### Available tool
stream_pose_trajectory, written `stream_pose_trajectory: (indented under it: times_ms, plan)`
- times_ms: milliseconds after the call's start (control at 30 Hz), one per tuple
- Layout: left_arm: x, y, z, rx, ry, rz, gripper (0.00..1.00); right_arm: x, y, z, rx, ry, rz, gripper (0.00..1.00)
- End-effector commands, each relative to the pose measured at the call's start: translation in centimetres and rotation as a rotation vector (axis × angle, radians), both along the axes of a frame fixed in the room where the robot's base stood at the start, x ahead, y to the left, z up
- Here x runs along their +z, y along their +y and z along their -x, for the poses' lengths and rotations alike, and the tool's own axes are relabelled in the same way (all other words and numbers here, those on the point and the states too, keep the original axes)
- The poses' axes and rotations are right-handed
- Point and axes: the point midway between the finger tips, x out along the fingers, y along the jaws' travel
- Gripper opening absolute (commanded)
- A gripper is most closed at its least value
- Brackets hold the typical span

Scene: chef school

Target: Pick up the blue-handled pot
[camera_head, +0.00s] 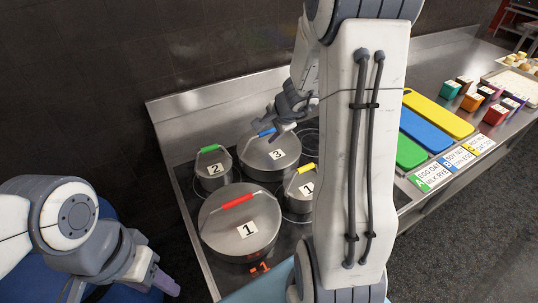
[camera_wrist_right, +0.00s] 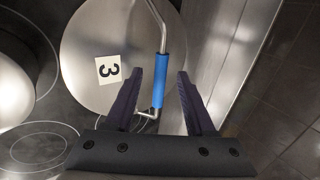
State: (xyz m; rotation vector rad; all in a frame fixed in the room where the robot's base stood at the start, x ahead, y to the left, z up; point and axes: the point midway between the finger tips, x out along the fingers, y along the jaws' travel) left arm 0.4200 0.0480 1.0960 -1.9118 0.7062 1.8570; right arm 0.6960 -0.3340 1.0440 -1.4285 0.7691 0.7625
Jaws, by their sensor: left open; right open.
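The blue-handled pot (camera_head: 285,158) is a steel pot with a lid and a number 3 label, at the back of the cooktop. Its blue handle (camera_wrist_right: 158,82) arches over the lid. My right gripper (camera_head: 268,128) is open above the pot. In the right wrist view my right gripper's (camera_wrist_right: 171,76) dark fingers lie on either side of the handle, with the left finger closer to it. I cannot tell whether a finger touches it. My left gripper (camera_head: 152,284) is open and empty at the lower left, away from the pots; part of it is cut off.
A red-handled pot (camera_head: 218,231), a green-handled pot (camera_head: 206,182) and a yellow-handled pot (camera_head: 298,204) stand close around on the cooktop. A steel backsplash (camera_head: 200,115) rises behind. Coloured boards (camera_head: 428,132) and small boxes (camera_head: 495,114) lie on the counter to the right.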

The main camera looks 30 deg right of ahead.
Motion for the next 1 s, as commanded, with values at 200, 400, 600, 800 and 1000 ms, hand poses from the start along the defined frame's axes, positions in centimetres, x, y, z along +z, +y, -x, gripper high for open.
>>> stream_pose_trajectory:
  times_ms: [200, 400, 600, 800, 1000]
  plan:
    - [-0.58, 0.0, 0.0, 0.0, 0.0, 0.0, 0.5, -1.28, 0.0, -0.83, 0.0, 0.0, 0.001, 0.55]
    - [-0.53, 0.0, 0.0, 0.0, 0.0, 0.0, 0.5, -1.19, -0.01, -0.81, 0.0, 0.0, 0.001, 0.43]
    - [-0.53, 0.0, 0.0, 0.0, 0.0, 0.0, 0.5, -1.18, -0.01, -0.8, 0.0, -0.001, 0.001, 0.0]
    - [-0.53, 0.0, 0.0, 0.0, 0.0, 0.0, 0.5, -1.17, -0.01, -0.79, 0.0, -0.001, 0.0, 0.0]
    - [-0.53, 0.0, 0.0, 0.0, 0.0, 0.0, 0.5, -1.16, -0.01, -0.78, 0.0, -0.001, 0.0, 0.0]
